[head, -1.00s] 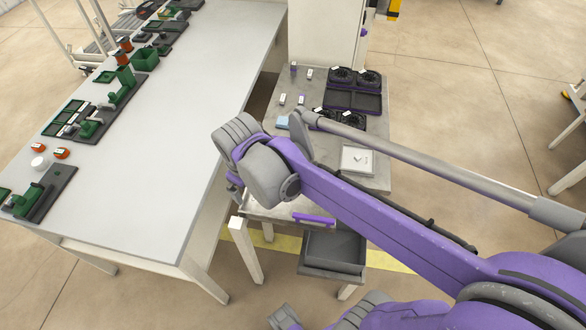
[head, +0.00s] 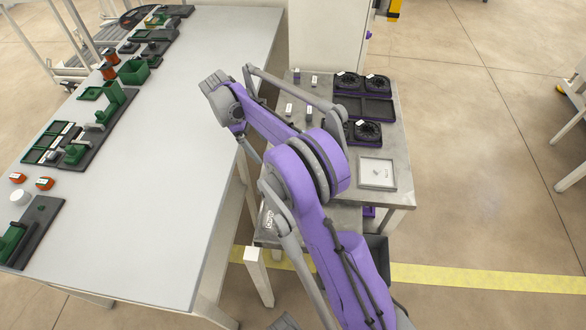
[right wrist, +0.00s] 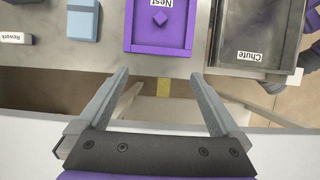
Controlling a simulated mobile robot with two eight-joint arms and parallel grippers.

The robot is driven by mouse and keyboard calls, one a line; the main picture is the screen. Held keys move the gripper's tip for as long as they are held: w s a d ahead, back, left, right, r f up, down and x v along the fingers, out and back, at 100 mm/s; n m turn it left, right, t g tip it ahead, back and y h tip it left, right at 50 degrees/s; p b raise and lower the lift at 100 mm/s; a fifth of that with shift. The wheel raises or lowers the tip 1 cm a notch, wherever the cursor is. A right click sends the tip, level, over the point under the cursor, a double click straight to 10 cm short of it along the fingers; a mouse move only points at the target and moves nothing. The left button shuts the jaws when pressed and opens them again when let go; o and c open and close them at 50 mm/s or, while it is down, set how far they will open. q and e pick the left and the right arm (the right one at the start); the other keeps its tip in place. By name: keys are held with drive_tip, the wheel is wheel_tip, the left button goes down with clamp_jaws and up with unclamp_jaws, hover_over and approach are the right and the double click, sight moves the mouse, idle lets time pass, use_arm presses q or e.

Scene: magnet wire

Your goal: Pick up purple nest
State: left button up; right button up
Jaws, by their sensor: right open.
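The purple nest (right wrist: 160,35) is a shallow tray with a small purple diamond mark and a "Nest" label that reads upside down. It lies at the top centre of the right wrist view, its far end cut off. My right gripper (right wrist: 159,76) is open and empty, its two grey fingers spread just short of the nest's near edge and apart from it in the picture. In the head view my right arm hides most of the lower shelf, and I cannot make out the nest for certain. My left gripper does not show clearly.
In the right wrist view a dark "Chute" bin (right wrist: 259,40) stands right of the nest, a blue block (right wrist: 83,20) left of it. The head view shows a long white table (head: 180,190) at left and a grey table with fan-like parts (head: 367,132) and a white square tray (head: 377,172).

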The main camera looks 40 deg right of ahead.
drive_tip(key=x, duration=0.8)
drive_tip(key=shift+d+f, duration=0.1)
drive_tip(key=shift+d, duration=0.2)
drive_tip(key=c, duration=1.4)
